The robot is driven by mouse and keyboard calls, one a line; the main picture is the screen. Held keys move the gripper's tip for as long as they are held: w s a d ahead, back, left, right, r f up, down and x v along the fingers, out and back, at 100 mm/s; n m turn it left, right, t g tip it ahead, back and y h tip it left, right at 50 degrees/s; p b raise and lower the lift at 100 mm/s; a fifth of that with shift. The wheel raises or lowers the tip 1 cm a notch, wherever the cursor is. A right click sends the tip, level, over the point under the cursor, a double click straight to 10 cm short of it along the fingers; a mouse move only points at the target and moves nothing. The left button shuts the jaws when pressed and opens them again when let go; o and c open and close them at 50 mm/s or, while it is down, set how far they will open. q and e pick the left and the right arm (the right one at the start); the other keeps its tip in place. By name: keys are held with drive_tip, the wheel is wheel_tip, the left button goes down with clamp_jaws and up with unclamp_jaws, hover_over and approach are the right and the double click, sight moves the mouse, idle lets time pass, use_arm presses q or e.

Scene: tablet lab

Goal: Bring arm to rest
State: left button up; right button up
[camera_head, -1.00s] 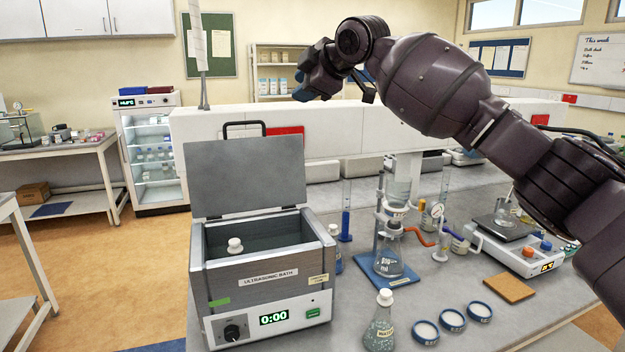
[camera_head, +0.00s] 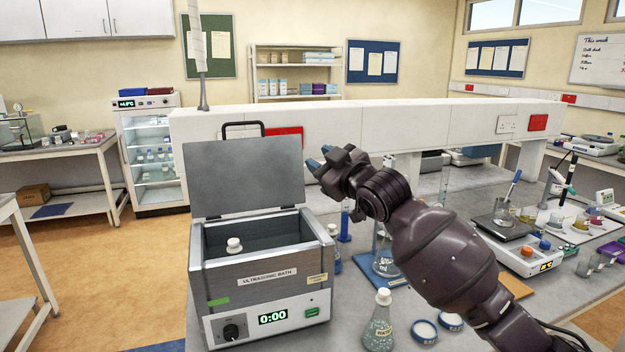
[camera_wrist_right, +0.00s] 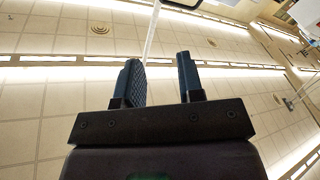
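My right gripper (camera_head: 318,165) is raised over the bench beside the open lid of the ultrasonic bath, and its arm comes in from the lower right. In the right wrist view, its two blue fingers (camera_wrist_right: 162,82) stand apart with nothing between them, and the ceiling shows behind. The ultrasonic bath (camera_head: 268,277) is on the bench at left of centre, with its lid (camera_head: 245,177) up and its display at 0:00. A white-capped bottle (camera_head: 234,245) stands inside the bath. My left gripper is not in view.
A flask (camera_head: 386,262) is partly hidden behind my arm. A hotplate (camera_head: 520,250) with a beaker stands to the right. A white partition (camera_head: 440,125) runs along the back.

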drive_tip(key=s+d+f+m+h, duration=0.3)
drive_tip(key=s+d+f, duration=0.25)
drive_tip(key=f, duration=0.45)
drive_tip(key=s+d+f+m+t+h, duration=0.1)
drive_tip(key=s+d+f+m+h, duration=0.15)
drive_tip(key=s+d+f, duration=0.6)
drive_tip(key=s+d+f+m+h, duration=0.2)
drive_tip(key=d+f+m, duration=0.15)
drive_tip(key=f, duration=0.85)
drive_tip(key=s+d+f+m+g+h, duration=0.1)
drive_tip(key=s+d+f, duration=0.3)
drive_tip(key=s+f, duration=0.5)
drive_tip(key=s+d+f+m+g+h, duration=0.2)
drive_tip(key=s+d+f+g+h, duration=0.1)
drive_tip(key=s+f, duration=0.7)
drive_tip(key=s+d, duration=0.1)
drive_tip(key=s, duration=0.3)
drive_tip(key=shift+s+f+g, duration=0.2)
drive_tip(key=shift+f+g, duration=0.1)
drive_tip(key=shift+g, duration=0.1)
